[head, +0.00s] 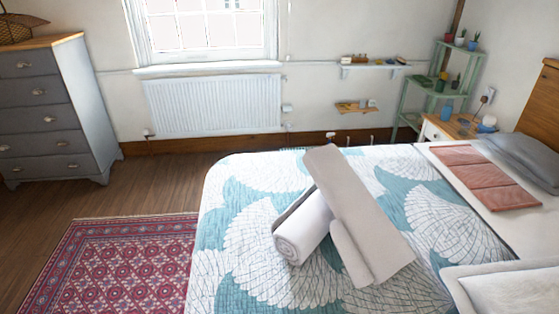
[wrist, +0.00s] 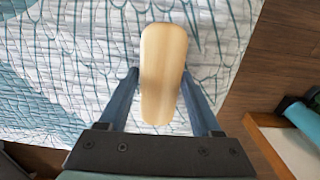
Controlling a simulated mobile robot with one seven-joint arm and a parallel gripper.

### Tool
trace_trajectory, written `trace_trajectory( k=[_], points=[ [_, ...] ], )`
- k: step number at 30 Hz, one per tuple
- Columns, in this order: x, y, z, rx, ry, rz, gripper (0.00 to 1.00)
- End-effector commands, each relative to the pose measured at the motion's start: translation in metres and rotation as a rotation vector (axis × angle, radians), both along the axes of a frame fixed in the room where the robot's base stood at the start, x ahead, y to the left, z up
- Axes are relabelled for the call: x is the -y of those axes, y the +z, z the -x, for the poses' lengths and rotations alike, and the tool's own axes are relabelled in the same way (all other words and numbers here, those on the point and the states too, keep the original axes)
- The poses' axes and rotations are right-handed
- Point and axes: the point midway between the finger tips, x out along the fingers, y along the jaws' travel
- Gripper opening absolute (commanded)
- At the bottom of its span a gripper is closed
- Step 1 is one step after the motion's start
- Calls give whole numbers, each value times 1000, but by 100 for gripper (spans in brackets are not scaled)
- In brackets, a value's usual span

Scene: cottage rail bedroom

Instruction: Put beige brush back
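The beige brush (wrist: 163,72) shows in the wrist view as a long, smooth, rounded piece, lengthwise between the two blue-grey fingers of my gripper (wrist: 161,72). The fingertips close on its sides near the middle, with one end pointing out past them and the other back toward the palm. The patterned bedspread lies behind it. Its far side is hidden, so I see no bristles. In the head view, neither my gripper nor the brush can be made out.
The bed (head: 235,215) has a teal and white spread. In the head view, a bedside table (head: 436,130) with small items stands beyond it, near a green corner shelf (head: 437,86). Small wall shelves (head: 373,65) hang right of the window. A grey dresser (head: 45,110) stands left.

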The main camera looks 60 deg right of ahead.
Motion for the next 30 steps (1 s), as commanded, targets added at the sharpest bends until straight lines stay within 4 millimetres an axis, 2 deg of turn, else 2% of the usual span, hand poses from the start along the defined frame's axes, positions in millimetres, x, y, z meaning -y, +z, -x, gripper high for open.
trace_trajectory(
  k=[1, 3, 11, 15, 20, 30],
  points=[
    [0, 0, 0, 0, 0, 0, 77],
    [0, 0, 0, 0, 0, 0, 87],
    [0, 1, 0, 0, 0, 0, 87],
    [0, 9, 0, 0, 0, 0, 87],
    [0, 35, -1, 2, 1, 2, 87],
    [0, 101, 0, 1, 0, 2, 87]
  ],
)
